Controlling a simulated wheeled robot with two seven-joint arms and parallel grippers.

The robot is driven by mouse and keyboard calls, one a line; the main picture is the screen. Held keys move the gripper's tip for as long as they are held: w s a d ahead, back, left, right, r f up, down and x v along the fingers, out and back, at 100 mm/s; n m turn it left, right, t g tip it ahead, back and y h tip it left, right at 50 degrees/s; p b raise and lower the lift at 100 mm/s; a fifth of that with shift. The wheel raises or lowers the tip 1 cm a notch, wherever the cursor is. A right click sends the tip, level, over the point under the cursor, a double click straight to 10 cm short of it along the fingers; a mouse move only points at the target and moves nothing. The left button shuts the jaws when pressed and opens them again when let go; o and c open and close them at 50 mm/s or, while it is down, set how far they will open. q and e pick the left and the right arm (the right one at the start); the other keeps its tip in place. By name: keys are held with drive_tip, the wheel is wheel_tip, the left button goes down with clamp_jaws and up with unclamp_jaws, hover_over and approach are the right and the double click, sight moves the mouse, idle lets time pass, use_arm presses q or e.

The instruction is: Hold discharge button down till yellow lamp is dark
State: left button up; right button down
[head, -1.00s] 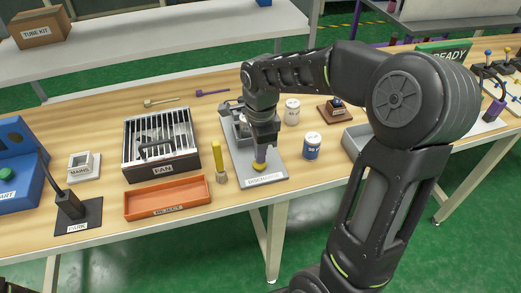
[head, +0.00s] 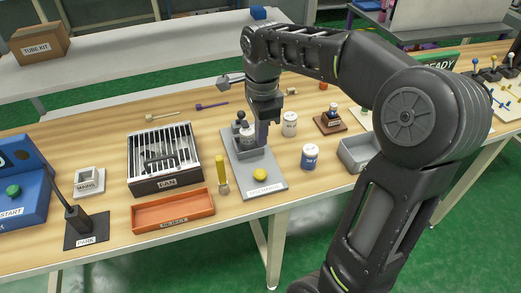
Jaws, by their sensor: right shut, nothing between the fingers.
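The yellow discharge button (head: 260,174) sits at the front of a grey plate (head: 236,165) with a white label. It is uncovered and nothing touches it. My right gripper (head: 262,143) is shut and empty, pointing down over the plate behind the button, apart from it. A small grey device (head: 247,138) with a dark knob on top stands at the back of the plate, partly hidden by the gripper. I see no lit yellow lamp; which part is the lamp I cannot tell. My left gripper is not in view.
Left of the plate are a yellow-handled brush (head: 221,172), an orange tray (head: 172,212) and a slatted FAN box (head: 164,160). Right of it are a blue-labelled jar (head: 310,157), a white jar (head: 289,124) and a grey bin (head: 358,153).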

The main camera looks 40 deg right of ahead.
drive_tip(key=shift+a+r, duration=0.1)
drive_tip(key=shift+r, duration=1.15)
